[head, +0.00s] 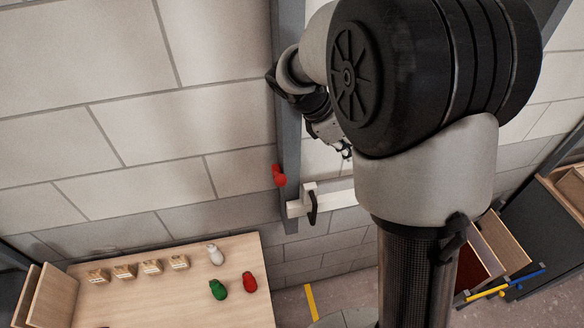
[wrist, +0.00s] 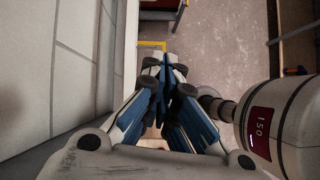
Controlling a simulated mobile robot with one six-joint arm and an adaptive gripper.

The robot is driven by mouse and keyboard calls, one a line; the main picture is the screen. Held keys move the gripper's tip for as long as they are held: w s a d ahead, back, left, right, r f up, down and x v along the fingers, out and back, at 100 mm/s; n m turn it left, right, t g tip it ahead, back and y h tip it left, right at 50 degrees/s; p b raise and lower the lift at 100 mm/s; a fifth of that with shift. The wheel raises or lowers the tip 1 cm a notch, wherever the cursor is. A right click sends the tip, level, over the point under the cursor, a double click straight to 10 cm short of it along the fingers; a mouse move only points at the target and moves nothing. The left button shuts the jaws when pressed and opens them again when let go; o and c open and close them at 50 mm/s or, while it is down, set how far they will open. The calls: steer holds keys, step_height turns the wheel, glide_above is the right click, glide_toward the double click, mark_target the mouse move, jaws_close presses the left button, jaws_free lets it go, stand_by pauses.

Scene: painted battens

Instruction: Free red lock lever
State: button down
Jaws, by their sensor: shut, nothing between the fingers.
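The red lock lever (head: 279,175) sits on the grey upright post (head: 289,120) against the block wall. Just below and right of it, a white batten (head: 298,207) with a black handle (head: 312,206) crosses at the post. My gripper (head: 345,151) is above and to the right of the lever, apart from it, partly hidden behind my own arm. In the wrist view my gripper (wrist: 166,68) is shut and empty, its blue-padded fingers together. The lever cannot be made out in the wrist view.
A wooden table (head: 150,300) at lower left holds several small blocks and white, green (head: 218,289) and red (head: 249,281) bottle-like items. A drawer unit (head: 500,245) with blue and yellow handles stands at right. Floor shows between them, with a yellow stripe (head: 311,301).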

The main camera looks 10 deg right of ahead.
mark_target(278, 176)
step_height(278, 176, down, 7)
steer(key=s+m+g+y, duration=0.3)
steer(key=m+g+y, duration=0.3)
steer(key=m, duration=1.4)
steer(key=w+a+f+m+t+y, duration=0.1)
steer(key=w+a+f+m+y, duration=0.1)
steer(key=a+m+y, duration=0.3)
steer(key=w+a+f+m+y, duration=0.2)
steer(key=a+m+y, duration=0.4)
steer(key=m, duration=0.6)
steer(key=shift+a+t, duration=0.4)
steer(key=shift+a, duration=0.45)
